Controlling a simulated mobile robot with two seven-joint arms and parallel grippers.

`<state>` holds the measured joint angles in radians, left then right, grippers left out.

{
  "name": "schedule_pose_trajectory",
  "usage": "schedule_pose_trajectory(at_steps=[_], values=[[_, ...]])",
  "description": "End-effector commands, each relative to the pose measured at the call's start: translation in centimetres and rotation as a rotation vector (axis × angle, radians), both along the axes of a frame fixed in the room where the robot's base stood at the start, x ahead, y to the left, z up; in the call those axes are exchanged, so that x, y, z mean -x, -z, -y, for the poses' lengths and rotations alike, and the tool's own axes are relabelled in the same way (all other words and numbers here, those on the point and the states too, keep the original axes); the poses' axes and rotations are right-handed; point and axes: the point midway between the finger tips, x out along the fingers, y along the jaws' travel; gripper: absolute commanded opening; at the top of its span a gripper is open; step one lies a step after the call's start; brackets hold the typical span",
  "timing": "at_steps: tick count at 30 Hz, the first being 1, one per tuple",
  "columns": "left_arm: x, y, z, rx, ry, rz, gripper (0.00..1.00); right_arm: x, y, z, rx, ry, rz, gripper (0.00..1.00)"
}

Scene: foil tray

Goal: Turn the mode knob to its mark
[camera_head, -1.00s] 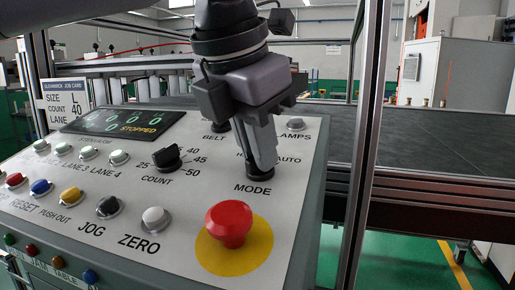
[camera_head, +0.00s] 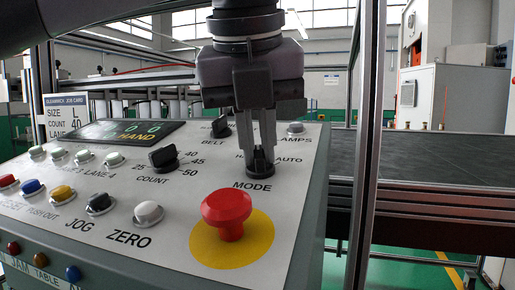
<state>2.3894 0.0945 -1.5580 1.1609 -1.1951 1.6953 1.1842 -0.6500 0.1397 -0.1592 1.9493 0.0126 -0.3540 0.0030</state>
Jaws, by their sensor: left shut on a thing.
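The black mode knob (camera_head: 260,168) is at the right side of the sloped panel, above the word MODE, with HAND and AUTO lettering beside its top. My left gripper (camera_head: 263,150) points down over it, fingers shut on it. The fingers hide most of the knob, so its pointer direction cannot be told. The display (camera_head: 118,131) reads HAND. My right gripper is not in view.
A red emergency button (camera_head: 227,208) on a yellow disc stands just in front of the mode knob. The count knob (camera_head: 163,158) is to the left, the belt knob (camera_head: 221,127) behind. A metal post (camera_head: 365,150) rises to the right.

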Motion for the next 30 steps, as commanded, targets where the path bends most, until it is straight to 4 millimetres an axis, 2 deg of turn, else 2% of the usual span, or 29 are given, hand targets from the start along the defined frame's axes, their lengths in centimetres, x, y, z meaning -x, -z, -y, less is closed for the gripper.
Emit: schedule_pose_trajectory(at_steps=[12, 30], values=[[0.01, -0.04, 0.01, 0.061, -0.211, -0.019, 0.00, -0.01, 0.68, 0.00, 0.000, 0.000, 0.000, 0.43], [-0.01, -0.08, 0.01, 0.074, -0.253, -0.023, 0.00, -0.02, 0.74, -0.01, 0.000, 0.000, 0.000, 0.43]])
